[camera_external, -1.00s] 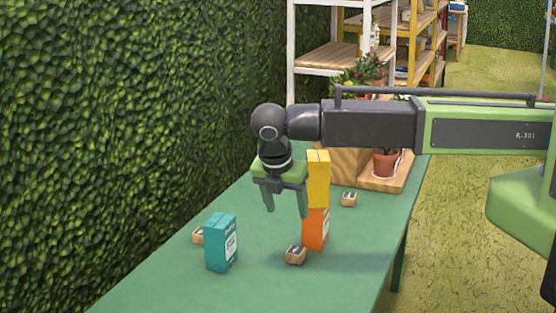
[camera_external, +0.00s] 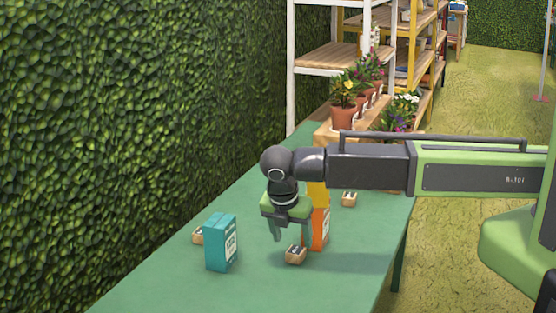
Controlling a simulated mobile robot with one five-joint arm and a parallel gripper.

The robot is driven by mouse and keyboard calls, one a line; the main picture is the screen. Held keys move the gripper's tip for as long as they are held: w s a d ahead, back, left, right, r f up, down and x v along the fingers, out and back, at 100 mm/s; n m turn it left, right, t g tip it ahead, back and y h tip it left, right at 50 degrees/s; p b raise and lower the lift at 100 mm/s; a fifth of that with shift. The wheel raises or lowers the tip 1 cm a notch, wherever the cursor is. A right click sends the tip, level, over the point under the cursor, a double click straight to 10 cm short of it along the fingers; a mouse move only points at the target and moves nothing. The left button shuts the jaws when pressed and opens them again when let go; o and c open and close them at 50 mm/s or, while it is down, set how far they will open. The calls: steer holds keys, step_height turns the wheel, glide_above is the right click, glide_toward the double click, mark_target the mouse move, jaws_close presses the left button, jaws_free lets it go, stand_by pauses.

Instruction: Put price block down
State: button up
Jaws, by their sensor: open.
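A small wooden price block (camera_external: 296,254) with a dark marked face sits on the green table (camera_external: 180,285), in front of the orange box. A second price block (camera_external: 349,199) sits farther back on the right. A third (camera_external: 198,236) is partly hidden behind the teal box. My gripper (camera_external: 291,239) is open, pointing down, with its fingers just above and behind the nearest price block in the picture. I see nothing between the fingers. Whether a finger touches the block or the orange box cannot be told.
A teal box (camera_external: 221,243) stands left of my gripper. An orange box (camera_external: 319,229) stands right beside it, with a yellow box (camera_external: 318,192) above it, partly hidden by my arm. Potted plants (camera_external: 344,115) stand on a wooden stand behind. The table's front left is clear.

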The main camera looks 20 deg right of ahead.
mark_target(295, 250)
steer(key=b+x, duration=0.5)
steer(key=shift+s+f, duration=0.2)
steer(key=shift+f, duration=0.05)
steer(key=shift+r, duration=0.2)
jaws_close()
